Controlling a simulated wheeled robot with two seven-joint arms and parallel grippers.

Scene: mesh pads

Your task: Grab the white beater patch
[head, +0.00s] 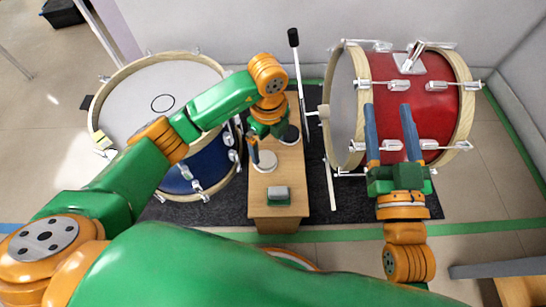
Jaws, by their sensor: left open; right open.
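The white beater patch (265,162) is a flat round disc lying on the wooden bench (262,211) between two drums. My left gripper (266,146) points down over the bench, just above and beyond the patch. It is open, with one blue finger at the patch's upper left edge; whether it touches cannot be told. The gripper hides part of the bench top. My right gripper (388,108) is open and empty, its two blue fingers spread in front of the red bass drum (430,112).
A black round patch (291,135) lies beyond the white one, and a grey-and-green block (278,195) sits nearer on the bench. A blue drum (205,160) with a white head stands left. A black-headed beater rod (294,40) rises behind the bench.

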